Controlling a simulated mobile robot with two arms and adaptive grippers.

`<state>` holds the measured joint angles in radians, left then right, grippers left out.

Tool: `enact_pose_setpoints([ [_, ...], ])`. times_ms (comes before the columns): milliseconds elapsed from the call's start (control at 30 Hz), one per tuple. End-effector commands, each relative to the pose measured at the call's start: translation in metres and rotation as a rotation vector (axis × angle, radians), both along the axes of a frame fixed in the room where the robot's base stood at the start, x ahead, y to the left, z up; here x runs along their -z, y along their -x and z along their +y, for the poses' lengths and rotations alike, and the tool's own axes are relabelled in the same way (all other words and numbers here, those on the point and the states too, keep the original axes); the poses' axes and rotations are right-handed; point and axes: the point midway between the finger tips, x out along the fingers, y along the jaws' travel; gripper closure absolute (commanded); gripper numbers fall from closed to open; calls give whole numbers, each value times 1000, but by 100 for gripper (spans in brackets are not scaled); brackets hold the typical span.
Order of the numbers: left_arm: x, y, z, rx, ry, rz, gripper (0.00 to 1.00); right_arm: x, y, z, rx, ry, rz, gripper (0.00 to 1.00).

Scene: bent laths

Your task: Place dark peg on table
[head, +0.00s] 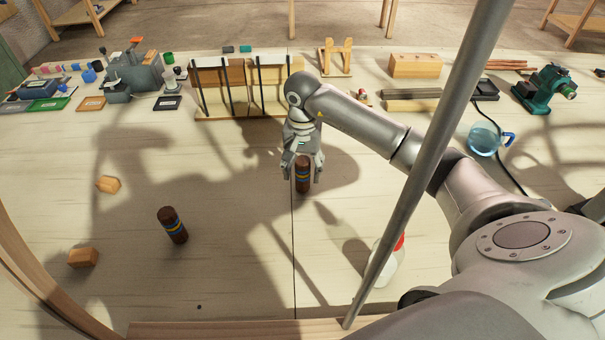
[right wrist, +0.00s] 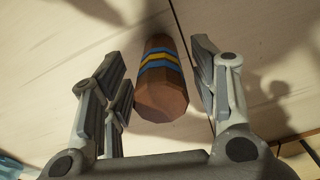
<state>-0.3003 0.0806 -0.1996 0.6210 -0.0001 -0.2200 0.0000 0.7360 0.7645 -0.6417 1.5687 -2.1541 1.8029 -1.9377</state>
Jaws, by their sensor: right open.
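A dark brown peg with blue and yellow bands (head: 303,176) stands on the table (head: 240,270) near the middle of the head view. My right gripper (head: 302,172) is above and around it, with one finger on each side. In the right wrist view the same peg (right wrist: 160,85) lies between the open fingers (right wrist: 165,95), with gaps visible on both sides. My left gripper is not in view.
Two small wooden blocks (head: 108,184) (head: 83,257) lie at the left. A wooden rack (head: 240,87) stands behind the gripper. A white bottle with a red top (head: 387,262) is at the lower right, partly hidden by a grey pole. The table between the two pegs is clear.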

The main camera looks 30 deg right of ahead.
Motion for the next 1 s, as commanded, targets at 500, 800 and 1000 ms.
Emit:
enact_pose_setpoints([
  [500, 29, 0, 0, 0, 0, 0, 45, -91, 0, 0, 0, 0, -1, 45],
  [800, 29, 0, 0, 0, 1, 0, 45, -100, 0, 0, -1, 0, 1, 45],
  [1000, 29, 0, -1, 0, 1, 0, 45, -99, 0, 0, -1, 0, 1, 45],
])
